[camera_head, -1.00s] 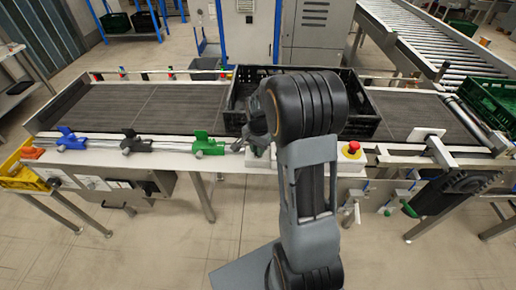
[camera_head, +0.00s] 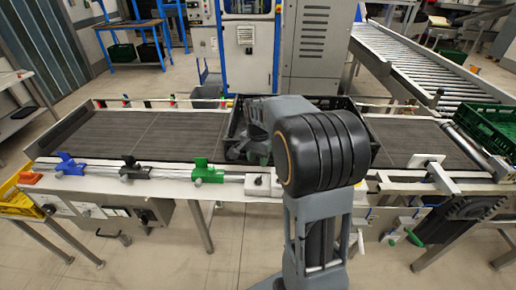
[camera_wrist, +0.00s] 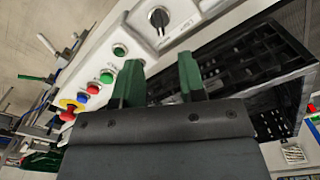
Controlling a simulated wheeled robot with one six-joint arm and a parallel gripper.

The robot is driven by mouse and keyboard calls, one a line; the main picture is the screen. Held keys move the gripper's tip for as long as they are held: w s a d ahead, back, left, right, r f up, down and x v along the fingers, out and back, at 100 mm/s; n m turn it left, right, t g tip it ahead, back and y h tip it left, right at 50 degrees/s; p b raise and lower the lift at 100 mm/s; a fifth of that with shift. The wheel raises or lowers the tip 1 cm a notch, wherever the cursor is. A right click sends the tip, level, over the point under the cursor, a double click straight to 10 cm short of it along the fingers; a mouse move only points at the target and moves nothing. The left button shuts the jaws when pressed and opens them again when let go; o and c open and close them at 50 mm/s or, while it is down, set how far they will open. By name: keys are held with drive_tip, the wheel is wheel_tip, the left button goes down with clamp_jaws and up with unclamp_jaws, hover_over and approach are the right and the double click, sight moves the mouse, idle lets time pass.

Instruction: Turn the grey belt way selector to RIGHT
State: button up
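In the wrist view, a round selector knob (camera_wrist: 158,18) with a dark handle and a grey surround sits at the top of a pale control panel (camera_wrist: 143,48). It looks like the belt way selector; its setting is too small to read. My gripper (camera_wrist: 160,80) is open and empty, its two green fingers apart. The fingers appear below the knob in the picture, not touching it. In the head view, part of the panel (camera_head: 258,187) shows at the belt's front edge, with my arm hiding the rest. My gripper (camera_head: 240,152) is partly hidden there, in front of the crate.
A black crate (camera_head: 360,108) stands on the grey belt (camera_head: 150,135). Green (camera_wrist: 107,77), red (camera_wrist: 92,89) and blue (camera_wrist: 83,98) buttons and a red mushroom button (camera_wrist: 68,116) line the panel. Green, black and blue clamps line the front rail.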

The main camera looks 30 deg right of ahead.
drive_tip(key=shift+r, duration=2.45)
drive_tip(key=shift+n, duration=0.3)
